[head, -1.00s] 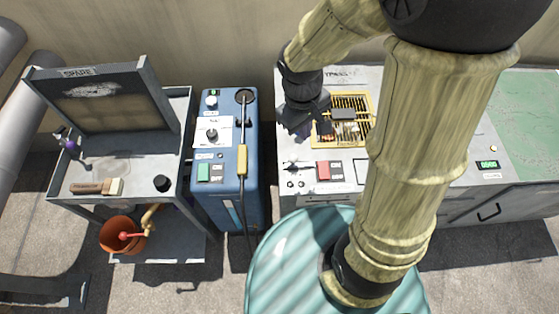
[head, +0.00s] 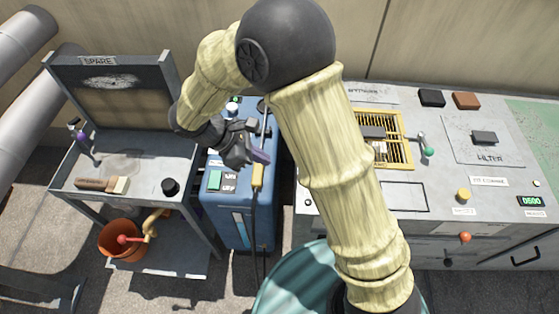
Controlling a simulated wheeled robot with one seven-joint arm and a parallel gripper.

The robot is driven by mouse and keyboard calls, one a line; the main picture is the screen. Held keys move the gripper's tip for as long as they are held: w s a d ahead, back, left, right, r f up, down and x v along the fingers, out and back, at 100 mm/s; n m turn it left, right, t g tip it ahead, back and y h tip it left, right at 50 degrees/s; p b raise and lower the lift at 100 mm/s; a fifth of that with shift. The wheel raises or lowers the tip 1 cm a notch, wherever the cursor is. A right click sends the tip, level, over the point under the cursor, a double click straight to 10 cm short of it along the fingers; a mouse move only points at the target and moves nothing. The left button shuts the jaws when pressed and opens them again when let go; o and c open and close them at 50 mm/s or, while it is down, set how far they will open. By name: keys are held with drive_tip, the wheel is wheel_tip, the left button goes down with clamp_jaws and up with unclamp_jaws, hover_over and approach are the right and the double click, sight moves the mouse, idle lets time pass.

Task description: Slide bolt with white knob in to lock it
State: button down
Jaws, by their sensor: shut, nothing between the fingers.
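I cannot make out a bolt with a white knob for certain. A small pale round knob (head: 232,108) shows at the back of the blue cabinet's (head: 240,222) top, but I see no bolt rod by it. My arm crosses the picture and covers part of the grey console (head: 405,225).
The console carries a yellow grille (head: 397,153) and green-knobbed lever (head: 427,151).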

drive_tip(key=x, duration=0.4)
drive_tip(key=d+r+x, duration=0.1)
drive_tip(key=x, duration=0.7)
drive_tip(key=shift+w+d+b, duration=0.2)
drive_tip(key=shift+d+b, duration=0.2)
drive_tip(key=shift+d, duration=0.1)
drive_tip(key=shift+r, duration=0.1)
